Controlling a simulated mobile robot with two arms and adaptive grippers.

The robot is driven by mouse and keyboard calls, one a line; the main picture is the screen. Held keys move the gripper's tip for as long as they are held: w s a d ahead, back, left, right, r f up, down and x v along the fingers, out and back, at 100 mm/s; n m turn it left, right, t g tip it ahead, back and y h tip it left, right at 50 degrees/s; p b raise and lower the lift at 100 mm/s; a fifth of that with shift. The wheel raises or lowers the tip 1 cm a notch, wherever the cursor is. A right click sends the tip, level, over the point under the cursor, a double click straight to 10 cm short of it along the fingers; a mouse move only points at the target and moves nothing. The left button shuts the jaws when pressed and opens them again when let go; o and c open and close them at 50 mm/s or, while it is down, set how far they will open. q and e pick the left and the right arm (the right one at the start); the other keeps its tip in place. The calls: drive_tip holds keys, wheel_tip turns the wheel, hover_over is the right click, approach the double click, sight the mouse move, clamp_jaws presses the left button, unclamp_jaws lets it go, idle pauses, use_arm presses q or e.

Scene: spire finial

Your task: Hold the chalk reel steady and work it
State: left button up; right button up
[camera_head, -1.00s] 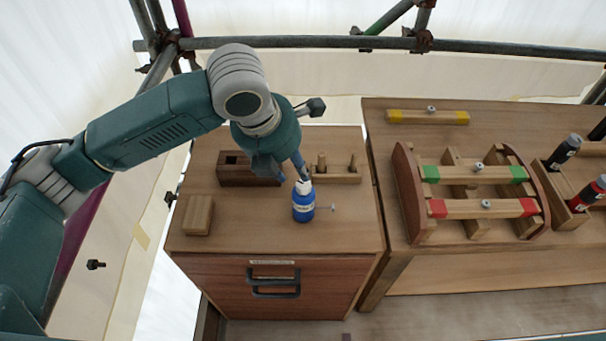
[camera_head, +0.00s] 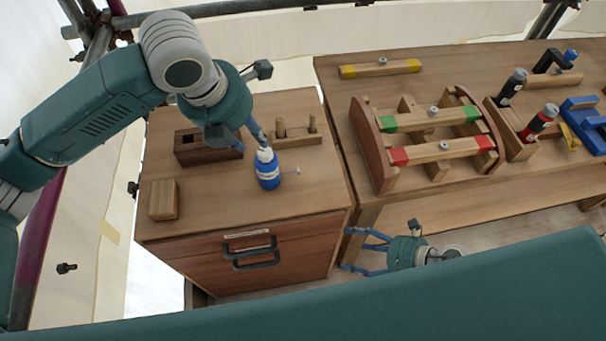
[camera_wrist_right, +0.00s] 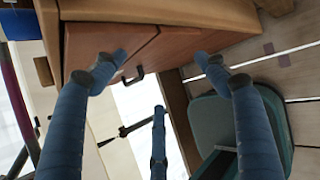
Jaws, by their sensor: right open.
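The chalk reel (camera_head: 268,175) appears to be the blue, bottle-like body with a pale label and whitish top, upright on the drawer cabinet's top (camera_head: 215,215). A small crank-like piece (camera_head: 300,188) shows just to its right. My left gripper (camera_head: 247,146) is over the reel, pointing down, one finger at the reel's top; whether it grips is unclear. My right gripper (camera_head: 350,249) is open and empty, low in front of the workbench, right of the drawers, fingers pointing left. In the right wrist view its spread fingers (camera_wrist_right: 160,78) face the drawer front; the reel is not visible there.
A dark wooden box (camera_head: 208,148), a peg block (camera_head: 296,137) and a wooden block (camera_head: 164,200) stand around the reel. The drawer handle (camera_head: 250,257) sticks out in front; it shows in the wrist view (camera_wrist_right: 134,76). A wooden rack (camera_head: 430,140) stands on the right-hand bench.

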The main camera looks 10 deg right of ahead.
wheel_tip(320, 180, up, 9)
drive_tip(key=s+a+n+g, duration=0.1)
drive_tip(key=s+n, duration=0.2)
drive_tip(key=n, duration=1.1)
drive_tip(key=m+t+y, duration=0.2)
drive_tip(key=y, duration=0.2)
approach(274, 173)
drive_tip(key=x, duration=1.2)
drive_tip(key=shift+w+a+f, duration=0.15)
drive_tip(key=shift+w, duration=0.05)
drive_tip(key=shift+c, duration=0.5)
drive_tip(key=c, duration=0.9)
drive_tip(key=shift+c, duration=0.2)
